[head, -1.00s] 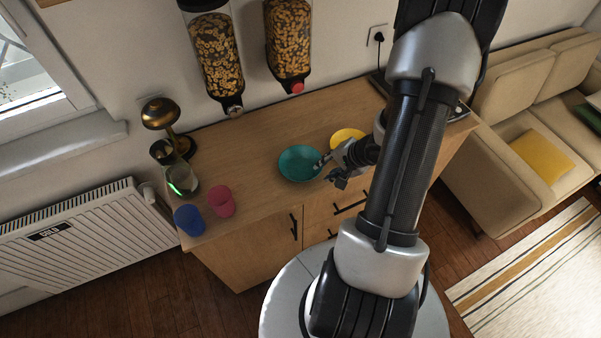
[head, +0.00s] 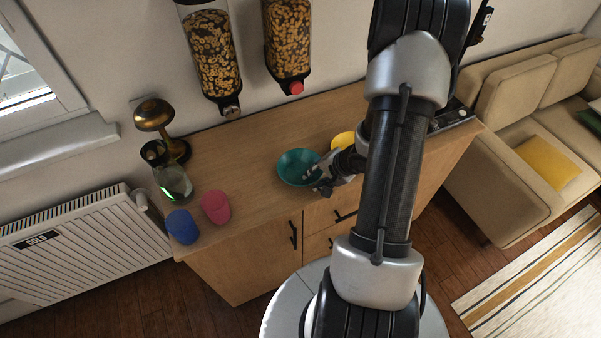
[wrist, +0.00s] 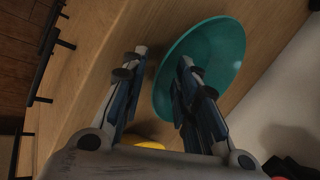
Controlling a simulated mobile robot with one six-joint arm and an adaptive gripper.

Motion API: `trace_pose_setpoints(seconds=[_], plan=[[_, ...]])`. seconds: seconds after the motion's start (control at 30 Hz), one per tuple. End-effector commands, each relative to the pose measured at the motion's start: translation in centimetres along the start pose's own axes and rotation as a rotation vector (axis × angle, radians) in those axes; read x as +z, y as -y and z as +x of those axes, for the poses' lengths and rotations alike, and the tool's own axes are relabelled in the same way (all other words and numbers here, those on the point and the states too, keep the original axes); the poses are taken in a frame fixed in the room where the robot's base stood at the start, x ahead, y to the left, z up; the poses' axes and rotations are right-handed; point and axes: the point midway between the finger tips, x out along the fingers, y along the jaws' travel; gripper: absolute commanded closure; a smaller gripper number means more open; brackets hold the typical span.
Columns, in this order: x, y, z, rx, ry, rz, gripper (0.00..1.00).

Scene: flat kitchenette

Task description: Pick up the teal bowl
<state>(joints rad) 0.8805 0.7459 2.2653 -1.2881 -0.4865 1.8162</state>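The teal bowl (head: 292,170) sits on the wooden counter, and it also shows in the wrist view (wrist: 222,50). My gripper (head: 315,182) is at the bowl's right front edge in the head view. In the wrist view my gripper (wrist: 163,60) is open, with the near rim of the bowl between its fingers. One finger is over the inside of the bowl and the other is outside it, above the counter. I cannot tell whether either finger touches the bowl.
A yellow dish (head: 342,140) is just behind my gripper, partly hidden by my arm. A pink cup (head: 216,207), a blue cup (head: 182,227), a glass carafe (head: 174,182) and a brass lamp (head: 155,116) stand on the left. The counter (head: 240,165) between is clear.

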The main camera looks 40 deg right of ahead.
Motion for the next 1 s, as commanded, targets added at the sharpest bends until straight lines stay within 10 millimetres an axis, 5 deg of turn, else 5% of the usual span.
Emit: trace_pose_setpoints(seconds=[0.4,1.0], plan=[[0.02,-0.02,-0.03,0.000,0.000,0.000,1.00],[-0.01,0.00,-0.04,0.000,0.000,0.001,1.00]])
